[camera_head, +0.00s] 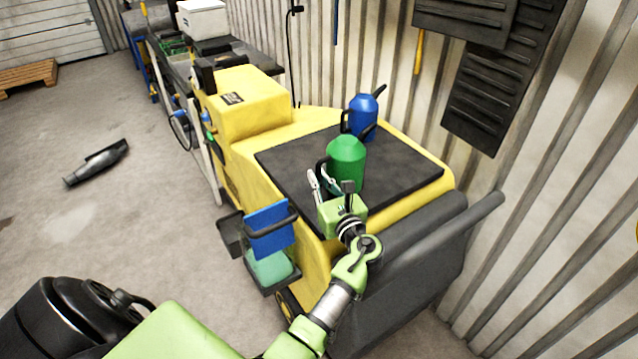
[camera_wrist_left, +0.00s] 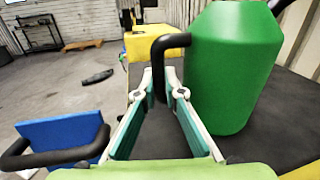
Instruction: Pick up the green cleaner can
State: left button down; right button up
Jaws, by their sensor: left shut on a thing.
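The green cleaner can (camera_head: 346,160) stands upright on the dark mat (camera_head: 408,172) on top of the yellow cart. It also fills the right side of the left wrist view (camera_wrist_left: 232,70). My left gripper (camera_head: 324,177) reaches in from the front at the can's left side. In the left wrist view its fingertips (camera_wrist_left: 164,82) close around the lower end of the can's black handle (camera_wrist_left: 168,44). The can's base seems to be on the mat. My right gripper is in neither view.
A blue can (camera_head: 363,116) stands behind the green one on the cart. A blue item (camera_head: 269,228) sits in a side holder at the cart's left. A ribbed wall is close on the right. A dark exhaust-like part (camera_head: 98,162) lies on the open floor to the left.

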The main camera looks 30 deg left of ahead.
pick_arm(q)
jog(key=shift+r, duration=0.75)
jog(key=s+a+r, duration=0.1)
jog(key=s+r, duration=0.8)
jog(key=s, duration=0.4)
jog(key=shift+s+r, duration=0.35)
jog(key=shift+s+a, duration=0.1)
jog(key=shift+s, duration=0.05)
